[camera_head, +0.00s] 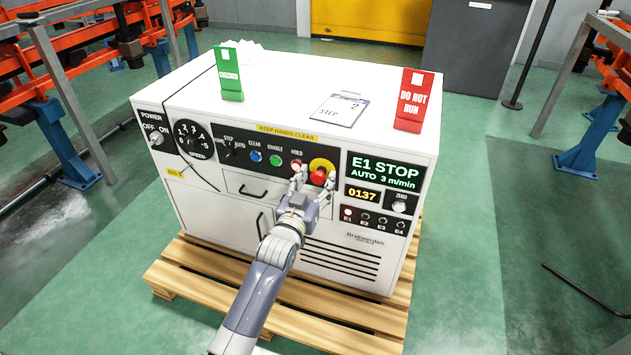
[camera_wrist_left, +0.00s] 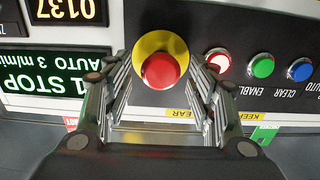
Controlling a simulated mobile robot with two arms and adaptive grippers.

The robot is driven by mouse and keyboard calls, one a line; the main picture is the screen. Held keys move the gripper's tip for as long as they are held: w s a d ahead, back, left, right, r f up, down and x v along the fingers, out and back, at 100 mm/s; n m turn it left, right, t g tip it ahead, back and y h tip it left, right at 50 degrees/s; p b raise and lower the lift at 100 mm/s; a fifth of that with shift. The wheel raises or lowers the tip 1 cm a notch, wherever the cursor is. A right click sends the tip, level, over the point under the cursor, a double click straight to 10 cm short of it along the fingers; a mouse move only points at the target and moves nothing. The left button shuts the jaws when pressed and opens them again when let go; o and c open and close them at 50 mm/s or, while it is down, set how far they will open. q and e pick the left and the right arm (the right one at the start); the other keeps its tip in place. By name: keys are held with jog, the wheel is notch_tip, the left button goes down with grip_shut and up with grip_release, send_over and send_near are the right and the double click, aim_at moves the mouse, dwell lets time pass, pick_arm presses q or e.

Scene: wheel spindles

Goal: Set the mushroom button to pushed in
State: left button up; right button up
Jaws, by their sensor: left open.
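The red mushroom button (camera_head: 318,177) sits on a yellow round plate (camera_head: 322,164) on the front panel of a white control cabinet (camera_head: 230,205). In the left wrist view the red button (camera_wrist_left: 160,71) is between and just beyond the fingers, in front of its yellow ring (camera_wrist_left: 160,38). My left gripper (camera_head: 313,183) is open, with its fingers on either side of the button. I cannot tell whether they touch it, or how far in the button is. The display (camera_head: 383,171) reads "E1 STOP". My right gripper is not in view.
Beside the button are a lit red HOLD button (camera_head: 296,164), a green button (camera_head: 275,160) and a blue button (camera_head: 255,156). The cabinet rests on a wooden pallet (camera_head: 195,286).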

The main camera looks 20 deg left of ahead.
pick_arm(q)
jog(key=shift+s+f, duration=0.15)
jog(key=shift+s, duration=0.15)
jog(key=s, duration=1.1)
jog(key=shift+s+a, duration=0.2)
